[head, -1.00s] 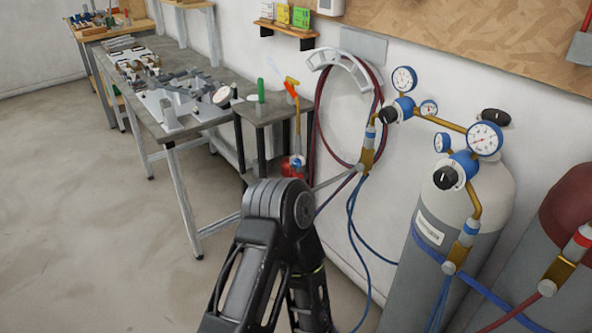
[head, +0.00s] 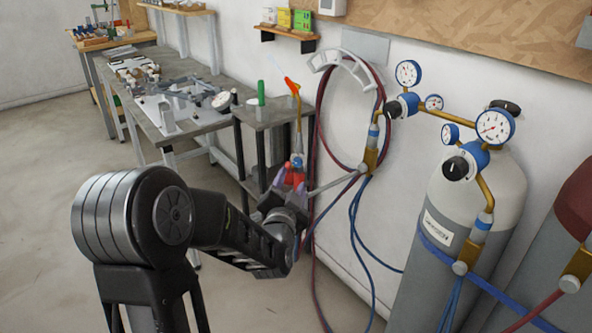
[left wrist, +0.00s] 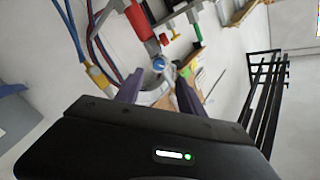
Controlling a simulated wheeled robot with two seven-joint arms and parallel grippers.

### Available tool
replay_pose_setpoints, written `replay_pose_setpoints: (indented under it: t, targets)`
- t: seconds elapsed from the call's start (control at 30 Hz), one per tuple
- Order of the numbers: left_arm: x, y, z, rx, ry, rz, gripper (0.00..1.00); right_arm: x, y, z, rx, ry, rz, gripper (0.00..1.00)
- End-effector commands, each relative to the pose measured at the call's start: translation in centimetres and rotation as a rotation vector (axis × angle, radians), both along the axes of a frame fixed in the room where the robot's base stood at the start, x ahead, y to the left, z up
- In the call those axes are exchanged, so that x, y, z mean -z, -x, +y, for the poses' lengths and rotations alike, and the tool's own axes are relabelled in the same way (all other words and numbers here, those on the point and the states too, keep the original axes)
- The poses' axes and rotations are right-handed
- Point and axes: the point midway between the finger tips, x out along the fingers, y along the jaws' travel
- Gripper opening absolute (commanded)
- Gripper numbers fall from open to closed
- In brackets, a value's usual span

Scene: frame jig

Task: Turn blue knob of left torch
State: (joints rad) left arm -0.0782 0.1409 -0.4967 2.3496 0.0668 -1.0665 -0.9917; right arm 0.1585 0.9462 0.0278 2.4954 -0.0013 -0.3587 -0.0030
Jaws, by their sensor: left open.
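The torch (head: 297,118) stands upright beside the small side table, with an orange tip and a brass neck. Its blue knob (head: 297,161) shows small above red parts low on the torch. In the left wrist view the blue knob (left wrist: 158,63) lies between and just beyond the purple fingertips. A red part (left wrist: 139,22) of the torch shows above it. My left gripper (head: 287,178) is open at the torch's lower end. It also shows in the left wrist view (left wrist: 161,74), with nothing clasped. Contact with the knob cannot be told. My right gripper is not in view.
Red and blue hoses (head: 356,215) hang by the wall right of the torch. A grey gas cylinder (head: 412,275) with gauges stands farther right. A side table (head: 262,115) with a green cylinder (head: 261,92) and a cluttered workbench (head: 185,129) stand left.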

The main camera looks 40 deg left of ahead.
Motion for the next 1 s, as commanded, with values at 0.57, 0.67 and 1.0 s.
replay_pose_setpoints:
  t: [0.57,0.67,1.0]
  targets:
    - [0.2,-4.3,2.2,0.002,0.001,0.004,0.46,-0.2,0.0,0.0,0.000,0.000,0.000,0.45]
    - [0.1,-5.6,2.9,0.001,0.001,0.004,0.46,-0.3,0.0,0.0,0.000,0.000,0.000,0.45]
    - [0.1,-7.0,3.6,0.003,0.003,0.003,0.46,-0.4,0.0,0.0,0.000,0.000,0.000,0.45]
